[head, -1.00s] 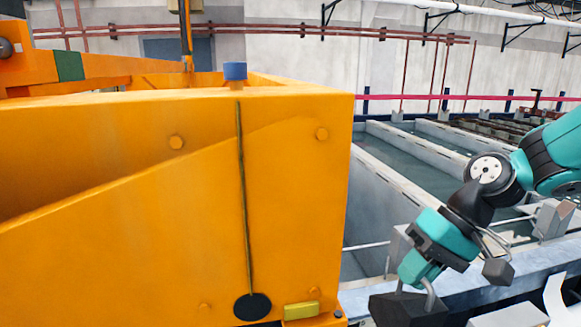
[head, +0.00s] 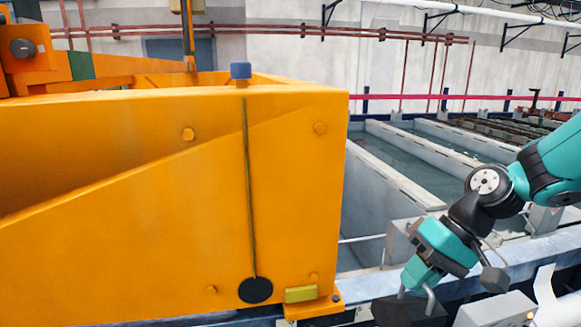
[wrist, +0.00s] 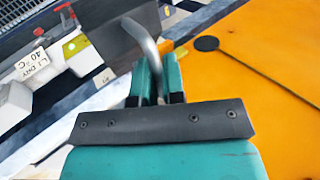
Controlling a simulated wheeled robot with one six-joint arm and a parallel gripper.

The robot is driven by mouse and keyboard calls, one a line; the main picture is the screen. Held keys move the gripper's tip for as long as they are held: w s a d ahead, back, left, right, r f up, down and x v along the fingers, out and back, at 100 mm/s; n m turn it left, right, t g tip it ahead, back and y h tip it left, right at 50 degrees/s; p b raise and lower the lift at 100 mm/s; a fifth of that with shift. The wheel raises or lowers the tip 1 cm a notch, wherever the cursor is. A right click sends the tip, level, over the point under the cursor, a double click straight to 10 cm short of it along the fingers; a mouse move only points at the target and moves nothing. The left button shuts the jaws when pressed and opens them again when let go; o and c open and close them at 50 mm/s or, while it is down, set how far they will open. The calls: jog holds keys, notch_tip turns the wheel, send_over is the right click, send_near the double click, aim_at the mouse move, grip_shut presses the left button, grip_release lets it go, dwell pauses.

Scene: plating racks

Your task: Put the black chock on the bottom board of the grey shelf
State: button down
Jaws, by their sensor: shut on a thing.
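The black chock (head: 396,313) is at the bottom edge of the head view, partly cut off by the frame. A bent grey handle (head: 430,301) rises from it. My teal gripper (head: 422,284) is shut on this handle, pointing down. In the wrist view the grey handle (wrist: 146,42) stands between the two teal fingers (wrist: 160,82). I cannot make out the grey shelf in either view.
A large orange machine (head: 295,190) fills the left and centre, close beside my gripper. It carries a black disc (head: 255,290) and a yellow block (head: 300,294). Long tanks (head: 400,165) lie behind. A grey box (head: 495,310) stands right of the chock.

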jog(key=d+f+b, duration=0.3)
jog(key=f+b, duration=0.3)
jog(key=f, duration=0.7)
jog(key=w+d+f+m+b, duration=0.1)
jog(key=d+f+b, duration=0.2)
jog(key=f, duration=1.1)
jog(key=d+f+b, duration=0.3)
jog(key=f+b, duration=0.6)
jog(key=f, duration=0.4)
jog(key=shift+w+f+t, duration=0.15)
jog(key=shift+f+t, duration=0.15)
jog(key=shift+t, duration=0.1)
jog(key=shift+a, duration=0.1)
